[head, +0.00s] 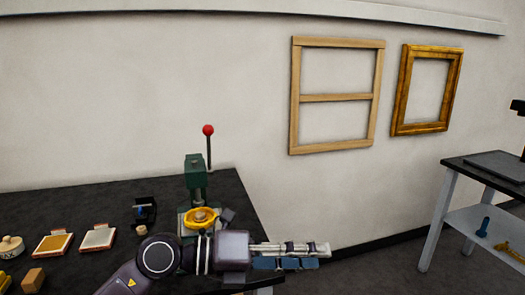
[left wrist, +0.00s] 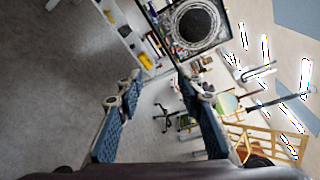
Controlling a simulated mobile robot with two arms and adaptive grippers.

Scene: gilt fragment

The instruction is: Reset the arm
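My left arm (head: 150,262) reaches in from the bottom left of the head view, across the front right of the dark table. My left gripper (head: 318,256) points right, past the table's right edge, over open floor. In the left wrist view the same gripper (left wrist: 160,84) has its two blue-padded fingers well apart with nothing between them. My right gripper does not show in either view.
A green press (head: 195,178) with a red-knobbed lever and a yellow ring (head: 203,219) stand just behind my left arm. Small pads and blocks lie at the table's left. A metal side table (head: 480,218) is at right. Two frames, one pale (head: 336,97) and one gilt (head: 456,90), hang on the wall.

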